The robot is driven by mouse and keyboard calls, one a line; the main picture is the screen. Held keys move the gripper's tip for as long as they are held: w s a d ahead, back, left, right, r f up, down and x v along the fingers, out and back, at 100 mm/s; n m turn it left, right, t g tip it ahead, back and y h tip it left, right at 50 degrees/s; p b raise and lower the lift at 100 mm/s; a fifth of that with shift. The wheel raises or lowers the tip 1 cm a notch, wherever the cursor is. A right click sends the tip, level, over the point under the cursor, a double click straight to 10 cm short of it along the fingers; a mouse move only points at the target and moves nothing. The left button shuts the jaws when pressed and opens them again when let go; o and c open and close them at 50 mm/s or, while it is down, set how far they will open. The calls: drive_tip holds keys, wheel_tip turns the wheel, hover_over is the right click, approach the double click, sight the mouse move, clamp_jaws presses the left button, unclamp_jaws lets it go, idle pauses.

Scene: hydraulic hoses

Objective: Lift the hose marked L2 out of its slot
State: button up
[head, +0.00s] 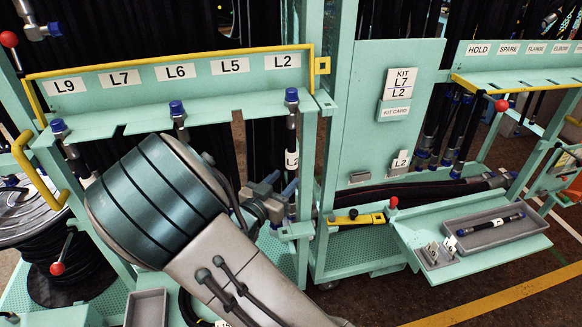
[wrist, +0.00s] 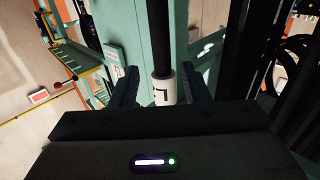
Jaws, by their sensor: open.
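The L2 hose (head: 291,132) hangs upright in the slot under the L2 sign (head: 283,62) at the rack's right end. Its blue cap (head: 291,96) stands above the shelf edge, and a white L2 tag is lower on the hose. My gripper (head: 278,196) is at the hose below that tag, partly hidden by my arm. In the wrist view the open fingers (wrist: 160,82) stand either side of the hose's white tag (wrist: 162,92), with a visible gap on each side.
Other blue-capped hoses hang at L6 (head: 178,112) and L9 (head: 59,129); my arm covers part of the rack. A green post (head: 332,130) stands close right of the hose. A kit card panel (head: 385,110) and a shelf with a grey tray (head: 490,228) lie further right.

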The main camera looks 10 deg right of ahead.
sight(290, 173)
drive_tip(key=p+x, duration=0.1)
drive_tip(key=x, duration=0.4)
drive_tip(key=shift+w, duration=0.1)
clamp_jaws()
